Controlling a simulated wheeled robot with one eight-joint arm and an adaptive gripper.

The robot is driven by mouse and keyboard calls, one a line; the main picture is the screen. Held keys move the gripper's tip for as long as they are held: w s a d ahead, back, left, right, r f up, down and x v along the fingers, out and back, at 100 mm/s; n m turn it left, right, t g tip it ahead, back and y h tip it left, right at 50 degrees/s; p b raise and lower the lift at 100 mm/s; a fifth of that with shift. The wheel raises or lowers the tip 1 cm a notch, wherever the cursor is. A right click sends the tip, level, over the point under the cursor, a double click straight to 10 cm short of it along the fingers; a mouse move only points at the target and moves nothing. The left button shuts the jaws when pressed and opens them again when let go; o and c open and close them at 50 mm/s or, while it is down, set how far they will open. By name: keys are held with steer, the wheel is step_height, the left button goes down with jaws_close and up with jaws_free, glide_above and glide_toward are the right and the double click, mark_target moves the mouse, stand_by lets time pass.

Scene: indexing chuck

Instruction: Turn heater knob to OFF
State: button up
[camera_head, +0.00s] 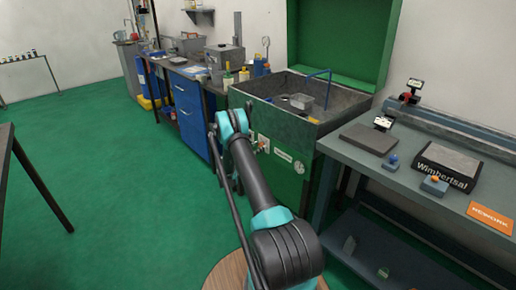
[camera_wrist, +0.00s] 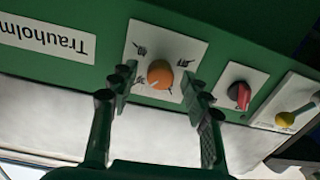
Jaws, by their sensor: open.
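In the wrist view, which looks upside down, an orange round knob (camera_wrist: 160,74) sits on a white plate with dark markings on a green panel. A red and black knob (camera_wrist: 239,94) sits on a smaller white plate to its right. Which of them is the heater knob I cannot read from labels. My gripper (camera_wrist: 160,84) is open and empty, its fingers on either side of the orange knob in the picture. Contact with the knob cannot be told. In the head view the green machine (camera_head: 283,135) carries the panel; my arm hides much of its front.
A grey workbench (camera_head: 405,160) stands right of the machine, blue drawers (camera_head: 190,105) left. Green floor is open at the left.

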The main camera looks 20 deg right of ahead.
steer(key=shift+c, duration=0.6)
jaws_close()
